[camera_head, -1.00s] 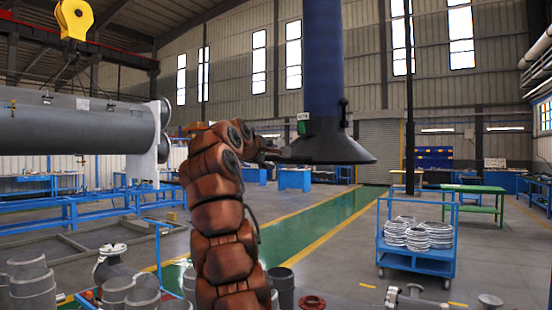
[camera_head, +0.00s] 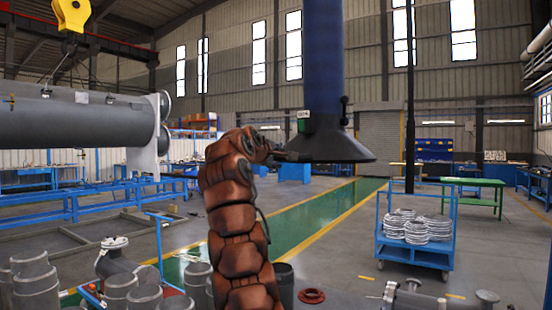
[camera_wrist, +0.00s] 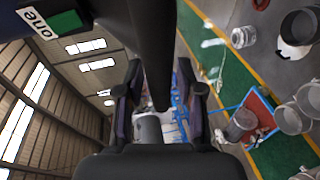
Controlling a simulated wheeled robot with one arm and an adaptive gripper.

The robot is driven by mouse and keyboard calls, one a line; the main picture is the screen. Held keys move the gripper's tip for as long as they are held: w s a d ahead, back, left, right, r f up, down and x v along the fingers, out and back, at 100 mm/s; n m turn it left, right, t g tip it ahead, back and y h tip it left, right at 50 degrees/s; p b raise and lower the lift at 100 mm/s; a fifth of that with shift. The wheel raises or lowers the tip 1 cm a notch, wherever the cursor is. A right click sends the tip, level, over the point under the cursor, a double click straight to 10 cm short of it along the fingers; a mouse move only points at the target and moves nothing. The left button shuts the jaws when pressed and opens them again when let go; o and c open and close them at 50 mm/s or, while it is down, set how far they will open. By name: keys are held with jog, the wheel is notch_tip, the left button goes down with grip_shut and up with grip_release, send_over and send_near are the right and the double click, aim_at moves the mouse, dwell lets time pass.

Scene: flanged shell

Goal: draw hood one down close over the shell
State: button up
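Hood one is a dark cone (camera_head: 335,148) at the foot of a thick blue duct (camera_head: 322,60), with a green tag (camera_head: 303,122) on its left side. The tag, reading "one", also shows in the wrist view (camera_wrist: 65,22). The shell (camera_head: 70,125) is a grey horizontal cylinder with a pale end flange, at the left and well apart from the hood. My gripper (camera_head: 282,156) is at the hood's left side, by its lower edge. In the wrist view its fingers (camera_wrist: 160,75) stand apart, with a dark bar (camera_wrist: 153,40) between them; contact is unclear.
A blue cart (camera_head: 415,255) with metal rings stands at the right. Grey pipe pieces (camera_head: 35,285) and a valve-like fitting (camera_head: 115,260) are low at the left. A yellow crane hook block (camera_head: 71,14) hangs upper left. The green floor lane (camera_head: 310,215) is mostly clear.

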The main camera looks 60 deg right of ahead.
grip_shut()
jog(key=shift+f, duration=0.3)
dwell(0.5)
jog(key=shift+f+b, duration=0.6)
jog(key=shift+b, duration=0.2)
